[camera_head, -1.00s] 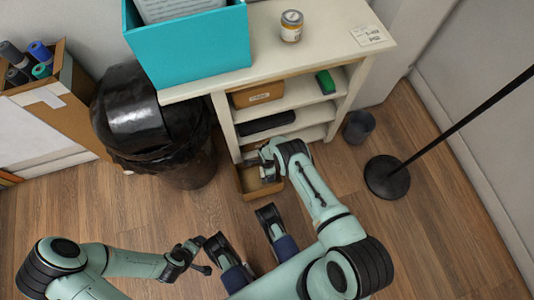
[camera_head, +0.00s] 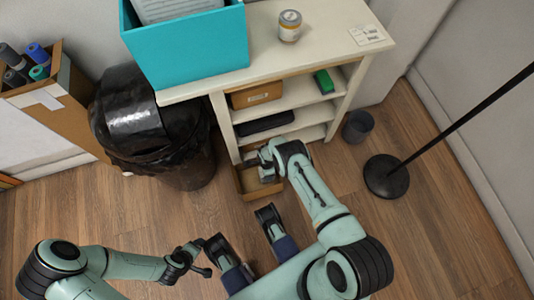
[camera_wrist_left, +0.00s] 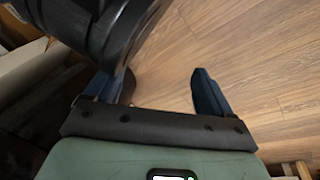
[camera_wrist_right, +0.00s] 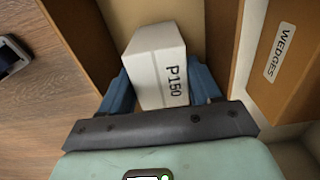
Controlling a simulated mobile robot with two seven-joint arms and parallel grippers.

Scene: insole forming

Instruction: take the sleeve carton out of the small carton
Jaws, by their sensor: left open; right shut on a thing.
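The sleeve carton is a white box marked P150 (camera_wrist_right: 160,70), seen in the right wrist view between the blue fingers of my right gripper (camera_wrist_right: 163,92), which is shut on it. Behind and around it are the tan inside and brown walls of the open small carton (camera_wrist_right: 230,40). In the head view the small carton (camera_head: 243,181) is low at the foot of the shelf unit, with my right gripper (camera_head: 262,166) over it, hiding most of the sleeve carton. My left gripper (camera_head: 207,257) is open and empty above the floor; its spread fingers show in the left wrist view (camera_wrist_left: 160,90).
A brown box labelled WEDGES (camera_wrist_right: 285,65) sits beside the small carton in the right wrist view. The cream shelf unit (camera_head: 215,85) rises behind. A black bin (camera_head: 150,130) stands left, a grey bin (camera_head: 357,127) and pole base (camera_head: 386,177) right.

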